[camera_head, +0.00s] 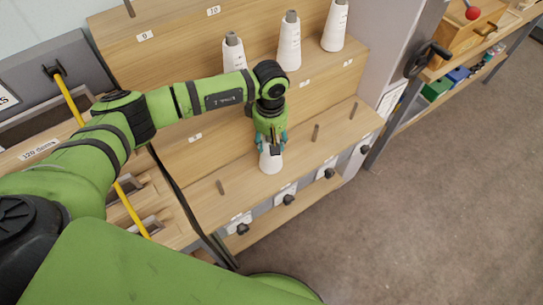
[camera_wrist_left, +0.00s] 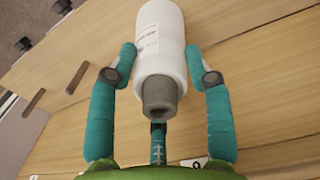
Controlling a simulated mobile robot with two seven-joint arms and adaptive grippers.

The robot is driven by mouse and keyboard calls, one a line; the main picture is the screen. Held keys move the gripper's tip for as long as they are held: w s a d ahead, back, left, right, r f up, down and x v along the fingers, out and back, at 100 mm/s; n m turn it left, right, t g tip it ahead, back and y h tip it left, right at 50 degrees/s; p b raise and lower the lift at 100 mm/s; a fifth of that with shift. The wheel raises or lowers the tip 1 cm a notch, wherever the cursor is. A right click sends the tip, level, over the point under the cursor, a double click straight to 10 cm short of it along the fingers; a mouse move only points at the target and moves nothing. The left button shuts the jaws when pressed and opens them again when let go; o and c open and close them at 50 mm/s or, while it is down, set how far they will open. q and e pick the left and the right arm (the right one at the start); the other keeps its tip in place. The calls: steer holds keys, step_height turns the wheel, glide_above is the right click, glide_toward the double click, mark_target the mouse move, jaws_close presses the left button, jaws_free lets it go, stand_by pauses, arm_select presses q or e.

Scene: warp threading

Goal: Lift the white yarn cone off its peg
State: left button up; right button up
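The white yarn cone (camera_head: 270,159) stands upright on the lower wooden shelf, in line with the row of pegs. Its peg is hidden. My left gripper (camera_head: 270,140) is over it from above, with its fingers around the upper part. In the left wrist view, the cone (camera_wrist_left: 162,45) points its grey tip (camera_wrist_left: 160,97) toward the palm. Teal fingers (camera_wrist_left: 160,55) lie along both sides, their tips bent in against the white yarn. A third finger is partly hidden behind the cone. I see no gap under the cone's base. My right gripper is not in view.
Bare pegs stand on the lower shelf left (camera_head: 220,187) and right (camera_head: 315,132) of the cone. Several white cones (camera_head: 289,42) stand on the step behind, close to my left arm. Drawers with black knobs (camera_head: 289,199) are below. The floor (camera_head: 420,210) at right is clear.

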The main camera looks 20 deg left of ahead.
arm_select(q)
step_height(320, 180, up, 11)
steer(key=p, duration=0.5)
steer(key=shift+p, duration=0.4)
stand_by(0.6)
